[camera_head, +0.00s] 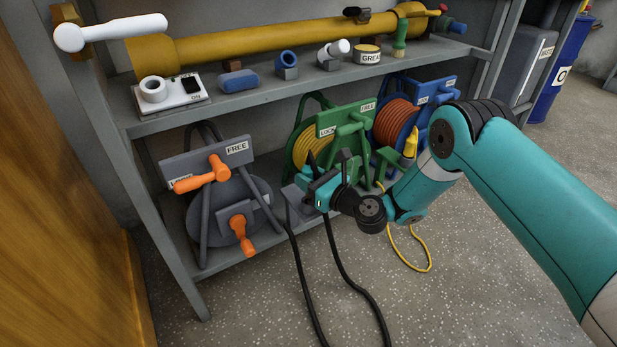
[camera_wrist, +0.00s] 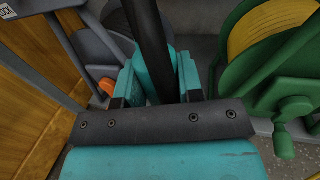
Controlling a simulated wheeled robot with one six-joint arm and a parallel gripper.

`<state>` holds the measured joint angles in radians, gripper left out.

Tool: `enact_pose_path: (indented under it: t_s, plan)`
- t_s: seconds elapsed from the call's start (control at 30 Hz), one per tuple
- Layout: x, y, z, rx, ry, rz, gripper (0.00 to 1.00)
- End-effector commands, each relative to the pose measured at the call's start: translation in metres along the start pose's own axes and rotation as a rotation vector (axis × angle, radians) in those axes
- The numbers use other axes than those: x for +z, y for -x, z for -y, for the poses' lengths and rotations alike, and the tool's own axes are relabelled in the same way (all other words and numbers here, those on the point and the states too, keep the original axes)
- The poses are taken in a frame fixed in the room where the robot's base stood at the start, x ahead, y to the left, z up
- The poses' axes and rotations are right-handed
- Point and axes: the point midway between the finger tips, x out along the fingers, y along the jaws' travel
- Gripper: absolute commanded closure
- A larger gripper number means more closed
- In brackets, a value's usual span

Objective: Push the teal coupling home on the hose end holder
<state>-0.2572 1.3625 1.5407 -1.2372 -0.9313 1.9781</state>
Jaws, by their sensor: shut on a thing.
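My gripper (camera_head: 325,186) reaches in front of the lower shelf, between the grey reel and the green reel. In the wrist view my gripper (camera_wrist: 160,85) is shut around a black hose (camera_wrist: 148,45) at a teal part, which looks like the coupling. The coupling is mostly hidden by the hose and the fingers, and its teal blends with theirs. A grey bracket (camera_head: 293,196) beside the gripper looks like the hose end holder; it is partly covered. I cannot tell how far the coupling sits on it.
The grey reel (camera_head: 202,222) with orange handles stands left, the green reel (camera_head: 309,150) and blue reel (camera_head: 393,122) right. The upper shelf (camera_head: 235,98) runs above with small items. A black hose (camera_head: 347,270) and a yellow hose (camera_head: 424,262) trail onto open floor.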

Motion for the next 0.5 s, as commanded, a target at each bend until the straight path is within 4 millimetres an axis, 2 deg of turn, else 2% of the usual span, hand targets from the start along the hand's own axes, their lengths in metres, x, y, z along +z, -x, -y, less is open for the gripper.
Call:
enact_pose_path:
  t_s: [0.5]
  plan:
    - [-0.014,0.0,0.0,0.0,0.0,0.0,0.9]
